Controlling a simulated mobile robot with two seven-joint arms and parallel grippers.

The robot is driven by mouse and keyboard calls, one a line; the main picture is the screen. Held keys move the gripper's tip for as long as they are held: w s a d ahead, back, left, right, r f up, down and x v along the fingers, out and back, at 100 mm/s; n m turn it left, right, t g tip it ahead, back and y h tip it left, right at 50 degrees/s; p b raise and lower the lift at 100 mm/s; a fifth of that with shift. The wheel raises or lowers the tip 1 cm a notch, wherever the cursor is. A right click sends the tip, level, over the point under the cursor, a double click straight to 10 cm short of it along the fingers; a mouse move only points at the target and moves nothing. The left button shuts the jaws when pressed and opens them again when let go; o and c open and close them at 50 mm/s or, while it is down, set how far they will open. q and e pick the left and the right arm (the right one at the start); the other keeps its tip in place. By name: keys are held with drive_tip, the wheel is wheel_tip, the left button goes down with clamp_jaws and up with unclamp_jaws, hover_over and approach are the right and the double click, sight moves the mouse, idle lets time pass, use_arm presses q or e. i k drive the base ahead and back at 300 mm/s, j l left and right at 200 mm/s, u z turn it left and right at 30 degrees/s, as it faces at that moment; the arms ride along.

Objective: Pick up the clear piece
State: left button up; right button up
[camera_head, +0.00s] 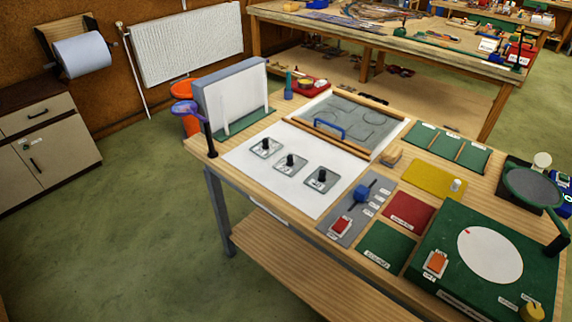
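Three greyish square pieces with black knobs lie in a diagonal row on a white sheet (245,168) on the workbench. They are a left piece (258,149), a middle piece (283,168) and a right piece (313,184). They look alike, with small labels too small to read, so I cannot tell which is the clear one. Behind them is a grey panel (350,112) with outlined shapes, wooden strips along its edges and a blue handle (329,129). Neither of my grippers is in view.
A grey upright frame with a white face (232,98) stands at the back left, near a purple oval on a black post (210,140). A grey switch plate (352,230), red and green pads and a green turntable box (450,242) fill the right side.

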sight(291, 163)
drive_tip(key=i+j+z, duration=0.15)
drive_tip(key=z, duration=0.3)
drive_tip(key=i+j+z, duration=0.1)
drive_tip(key=j+z, duration=0.3)
drive_tip(key=i+j+z, duration=0.2)
drive_tip(key=j, duration=0.25)
drive_tip(key=j+z, duration=0.2)
drive_tip(key=j, duration=0.25)
drive_tip(key=i+j, duration=0.1)
drive_tip(key=j, duration=0.45)
drive_tip(key=j+z, duration=0.1)
drive_tip(key=j, duration=0.4)
drive_tip(key=i, duration=0.05)
